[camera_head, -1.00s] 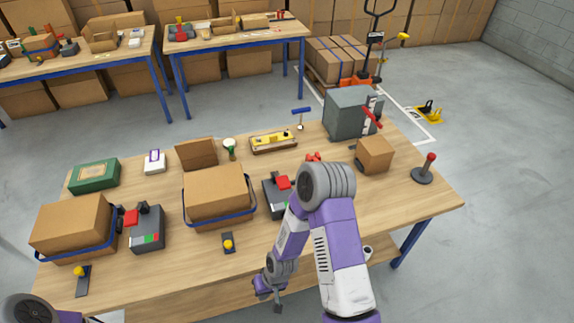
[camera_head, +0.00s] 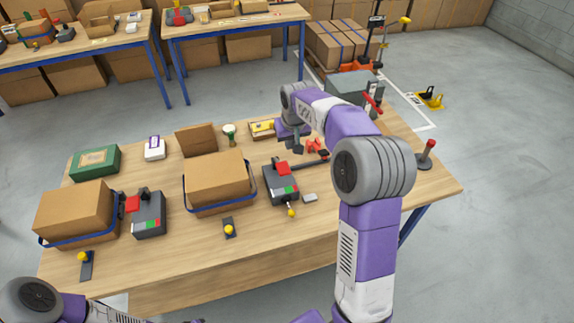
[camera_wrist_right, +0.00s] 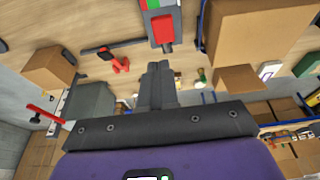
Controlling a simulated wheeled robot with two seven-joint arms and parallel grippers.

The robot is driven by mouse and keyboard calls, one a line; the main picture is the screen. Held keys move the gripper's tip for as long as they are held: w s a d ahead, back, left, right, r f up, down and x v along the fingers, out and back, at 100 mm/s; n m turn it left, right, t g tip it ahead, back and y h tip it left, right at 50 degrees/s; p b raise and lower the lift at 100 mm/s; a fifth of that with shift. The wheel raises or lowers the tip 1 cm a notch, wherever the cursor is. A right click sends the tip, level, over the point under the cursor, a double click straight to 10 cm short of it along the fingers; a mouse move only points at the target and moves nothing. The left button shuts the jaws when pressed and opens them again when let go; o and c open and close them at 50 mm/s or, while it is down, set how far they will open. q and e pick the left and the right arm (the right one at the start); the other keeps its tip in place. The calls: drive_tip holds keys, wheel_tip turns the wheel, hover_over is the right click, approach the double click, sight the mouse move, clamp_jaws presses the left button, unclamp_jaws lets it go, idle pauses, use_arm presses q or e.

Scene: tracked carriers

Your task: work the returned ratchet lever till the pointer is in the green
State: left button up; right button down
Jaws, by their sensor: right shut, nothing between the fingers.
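A grey ratchet unit (camera_head: 283,190) with a red block on top and a red and green strip sits right of the middle of the table. Its dark lever (camera_head: 310,158) points to the right and also shows in the right wrist view (camera_wrist_right: 97,49). The pointer is too small to make out. A similar grey unit (camera_head: 149,222) stands farther left. My right gripper (camera_head: 297,149) is shut and empty, above the table behind the right unit. In the right wrist view its fingertips (camera_wrist_right: 158,66) are apart from the lever. My left gripper is out of view.
A red object (camera_head: 313,145) lies just behind the lever. A cardboard box in a blue-banded carrier (camera_head: 217,180) stands to the left. A yellow-knobbed piece (camera_head: 228,229) and a small grey block (camera_head: 309,197) are near the front. A red-knobbed post (camera_head: 427,154) stands at the right end.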

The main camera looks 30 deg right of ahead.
sight(286, 170)
drive_tip(key=shift+f, duration=0.15)
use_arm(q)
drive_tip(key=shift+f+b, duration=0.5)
use_arm(e)
drive_tip(key=x, duration=0.9)
drive_tip(key=s+x, duration=0.1)
drive_tip(key=x, duration=0.3)
drive_tip(key=shift+w+a+f, duration=0.1)
drive_tip(key=shift+f, duration=0.35)
